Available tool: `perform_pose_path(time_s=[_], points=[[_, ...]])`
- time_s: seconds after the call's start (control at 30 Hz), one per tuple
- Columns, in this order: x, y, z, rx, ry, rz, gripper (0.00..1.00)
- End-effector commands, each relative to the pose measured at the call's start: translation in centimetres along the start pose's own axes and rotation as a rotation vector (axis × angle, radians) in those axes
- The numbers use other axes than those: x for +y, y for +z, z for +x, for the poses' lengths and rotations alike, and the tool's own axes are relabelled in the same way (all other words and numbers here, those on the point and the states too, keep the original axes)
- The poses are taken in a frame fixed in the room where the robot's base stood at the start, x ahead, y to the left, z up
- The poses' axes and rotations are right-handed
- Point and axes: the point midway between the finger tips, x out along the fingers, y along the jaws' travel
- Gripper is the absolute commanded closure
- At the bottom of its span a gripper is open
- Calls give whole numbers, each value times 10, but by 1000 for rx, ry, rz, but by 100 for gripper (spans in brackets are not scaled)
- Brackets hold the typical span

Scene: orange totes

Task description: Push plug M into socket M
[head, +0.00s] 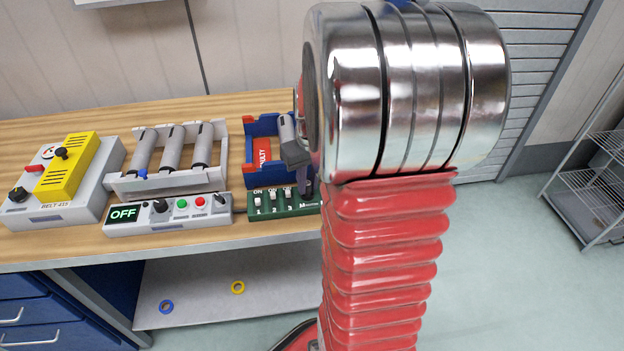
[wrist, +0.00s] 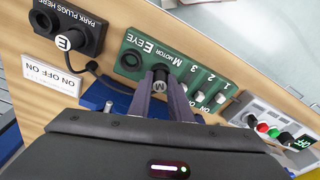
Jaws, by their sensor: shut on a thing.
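The plug M (wrist: 159,86), dark with a round pale M label, is between the two fingers of my gripper (wrist: 163,100) in the wrist view. My gripper is shut on it. The plug's dark front end is against or just over the green panel (wrist: 178,72) by the word MOTOR. Socket M is hidden behind the plug, and I cannot tell how deep the plug sits. The open socket E (wrist: 130,61) is to its left. In the head view the fingers (head: 302,172) point down at the right end of the green panel (head: 266,212), partly hidden by my arm.
A black park holder (wrist: 66,28) has plug E (wrist: 70,41) in it, with a black cable. A grey control box (head: 180,214) reads OFF. Behind stand a blue tray (head: 249,172) with a FAULTY label, a roller rack (head: 122,184), and a yellow-topped box (head: 67,167) farther left.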

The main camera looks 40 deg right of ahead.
Motion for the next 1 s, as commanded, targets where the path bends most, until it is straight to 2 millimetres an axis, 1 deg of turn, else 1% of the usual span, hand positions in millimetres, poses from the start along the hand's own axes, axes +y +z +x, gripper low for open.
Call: perform_pose_path(time_s=[0.13,0.17,0.47,0.77,0.87,1.0], points=[[0,0,1,0,0,0,100],[0,0,1,0,0,0,81],[0,0,1,0,0,1,61],[0,0,-1,1,0,1,61],[1,0,-6,3,1,1,61],[1,0,-22,3,1,1,61]])
